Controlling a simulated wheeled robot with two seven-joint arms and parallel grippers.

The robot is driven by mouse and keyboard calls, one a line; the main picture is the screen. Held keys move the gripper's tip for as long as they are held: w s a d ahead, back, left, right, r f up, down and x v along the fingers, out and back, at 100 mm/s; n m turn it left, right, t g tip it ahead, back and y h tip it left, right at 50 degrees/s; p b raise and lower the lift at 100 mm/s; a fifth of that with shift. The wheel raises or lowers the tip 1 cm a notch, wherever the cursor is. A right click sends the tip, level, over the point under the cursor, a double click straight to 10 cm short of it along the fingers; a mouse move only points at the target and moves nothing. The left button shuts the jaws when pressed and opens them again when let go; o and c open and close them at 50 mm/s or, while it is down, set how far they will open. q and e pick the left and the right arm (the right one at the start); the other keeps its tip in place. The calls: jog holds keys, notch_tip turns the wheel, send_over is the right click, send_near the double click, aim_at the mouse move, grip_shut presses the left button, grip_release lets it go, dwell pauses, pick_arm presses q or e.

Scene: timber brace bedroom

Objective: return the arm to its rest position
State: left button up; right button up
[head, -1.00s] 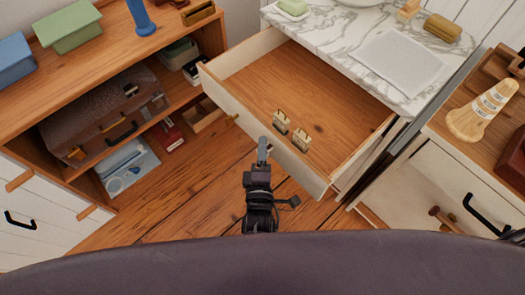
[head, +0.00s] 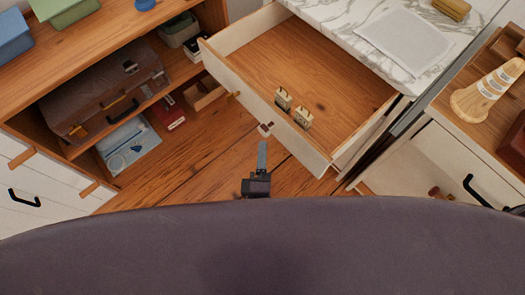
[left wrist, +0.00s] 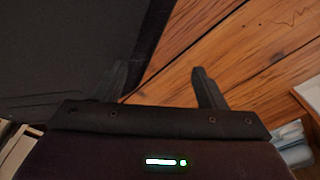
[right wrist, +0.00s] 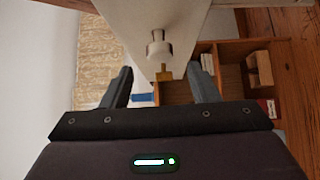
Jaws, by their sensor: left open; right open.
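My right gripper (head: 263,150) is in the lower middle of the head view, just in front of the open drawer (head: 250,118). It is open and empty. In the right wrist view its fingers (right wrist: 160,80) are apart, with a pale round drawer knob (right wrist: 158,47) ahead between them, seemingly not gripped. The knob also shows in the head view (head: 266,128), just beyond the fingertips. My left gripper (left wrist: 163,85) is outside the head view. In the left wrist view it is open and empty over the wooden floor, beside a dark surface.
The drawer holds two small pale-and-brass items (head: 292,107) and juts out from the marble-topped cabinet (head: 440,50). A wooden shelf unit (head: 105,55) with a brown case (head: 95,95) stands left. Another cabinet (head: 435,160) stands right. Bare floor (head: 190,160) lies between.

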dwell(0.3)
jog(key=s+d+f+m+g+y+p, duration=0.1)
jog(key=s+d+f+m+g+p, duration=0.2)
jog(key=f, duration=0.8)
jog(key=s+d+f+m+g+y+p, duration=0.15)
jog(key=d+f+g, duration=0.3)
jog(key=f, duration=0.75)
pick_arm(q)
jog(key=s+r+p, duration=0.2)
jog(key=s+r, duration=0.1)
jog(key=r, duration=0.2)
jog(key=shift+s+a, duration=0.15)
jog(key=shift+a, duration=0.2)
pick_arm(e)
jog(key=s+d+f+m+g, duration=0.4)
jog(key=s+d+f+m, duration=0.1)
jog(key=s, duration=0.5)
jog(key=s+d+f+m+g, duration=0.4)
jog(key=s+d+f, duration=0.3)
jog(key=s, duration=0.3)
jog(key=shift+d+m+g, duration=0.35)
jog(key=shift+d+g, duration=0.3)
jog(key=shift+d, duration=0.25)
